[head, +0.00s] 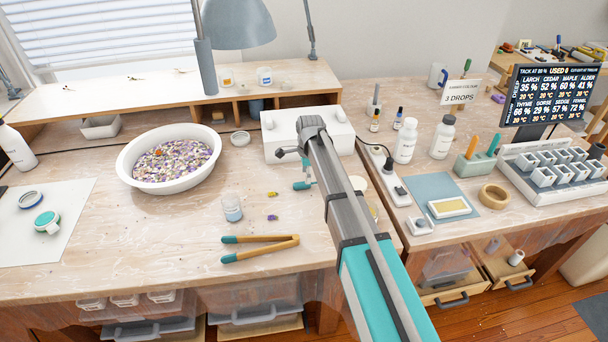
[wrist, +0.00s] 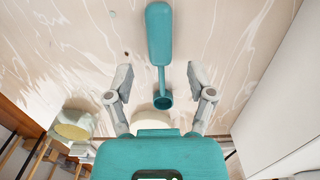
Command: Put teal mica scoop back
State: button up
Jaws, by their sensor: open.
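The teal scoop (wrist: 159,50) shows in the wrist view, with its long rounded handle pointing away from me and its small round cup at the near end. My gripper (wrist: 160,84) is open, with one finger on each side of the scoop's thin neck and cup and clear gaps to both. The scoop looks to be over or on the pale wood bench; its height above the wood is hard to judge. In the head view my gripper (head: 303,172) is low in front of the white box (head: 290,147), mostly hidden by my arm.
A white bowl of coloured chips (head: 127,168), a small clear cup (head: 232,207) and teal-handled tongs (head: 262,248) lie to the left. To the right are a power strip (head: 391,182), white bottles (head: 405,142), a holder with teal and orange handles (head: 473,164) and a mould rack (head: 530,180).

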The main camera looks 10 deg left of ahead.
notch_tip(320, 180, up, 9)
jog(key=p, duration=0.8)
jog(key=shift+d+f, duration=0.2)
dwell(0.6)
jog(key=s+d+n, duration=1.4)
jog(key=s+d, duration=1)
jog(key=s, duration=0.1)
jog(key=shift+d+n+h, duration=0.3)
jog(key=shift+n, duration=0.1)
